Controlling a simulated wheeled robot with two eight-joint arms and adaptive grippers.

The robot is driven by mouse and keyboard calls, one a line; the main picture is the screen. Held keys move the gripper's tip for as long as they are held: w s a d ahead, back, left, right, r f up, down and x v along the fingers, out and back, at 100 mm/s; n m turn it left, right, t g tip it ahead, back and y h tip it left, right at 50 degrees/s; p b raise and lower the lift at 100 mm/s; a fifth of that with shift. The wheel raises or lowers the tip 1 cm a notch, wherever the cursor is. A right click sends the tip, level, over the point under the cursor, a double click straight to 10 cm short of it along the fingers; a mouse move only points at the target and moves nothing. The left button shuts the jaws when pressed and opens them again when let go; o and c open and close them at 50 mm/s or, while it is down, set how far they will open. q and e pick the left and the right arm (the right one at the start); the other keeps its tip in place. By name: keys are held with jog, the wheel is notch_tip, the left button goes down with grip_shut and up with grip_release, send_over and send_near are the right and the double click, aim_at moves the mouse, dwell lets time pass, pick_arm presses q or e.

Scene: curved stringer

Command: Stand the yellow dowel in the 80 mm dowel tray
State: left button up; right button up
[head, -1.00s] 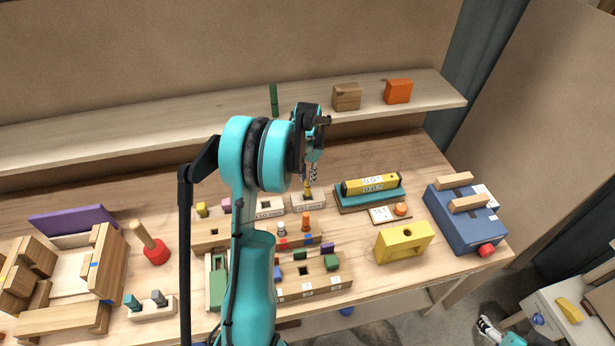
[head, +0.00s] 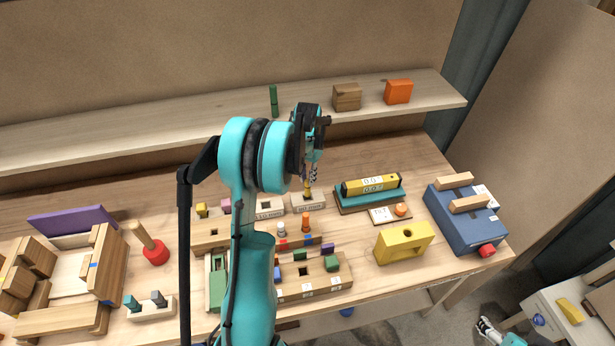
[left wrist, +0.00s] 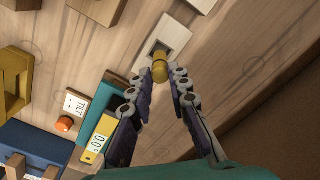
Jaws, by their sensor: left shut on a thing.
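The yellow dowel (head: 307,188) is upright between the fingertips of my left gripper (head: 309,178), which is shut on it. The dowel also shows in the left wrist view (left wrist: 160,69), between the fingertips (left wrist: 161,80). The small pale dowel tray (head: 309,205) with a square opening is directly below the dowel. In the left wrist view the tray (left wrist: 174,37) lies just beyond the dowel, whose top covers part of the opening. I cannot tell whether its lower end is inside. A small part of what looks like my right gripper (head: 484,323) shows at the lower right, apart from the bench.
A second pale tray (head: 268,208) stands to the left. The teal block with the yellow level (head: 372,185) lies to the right, near a yellow holed block (head: 404,243) and a blue box (head: 464,222). Peg blocks (head: 318,279) stand in front. A shelf (head: 200,120) runs behind.

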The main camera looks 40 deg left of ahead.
pick_arm(q)
jog(key=shift+f+b, duration=2)
jog(key=shift+f, duration=0.4)
jog(key=o, duration=0.9)
jog(key=shift+o, duration=0.2)
notch_tip(320, 180, up, 12)
jog(key=shift+r, duration=0.1)
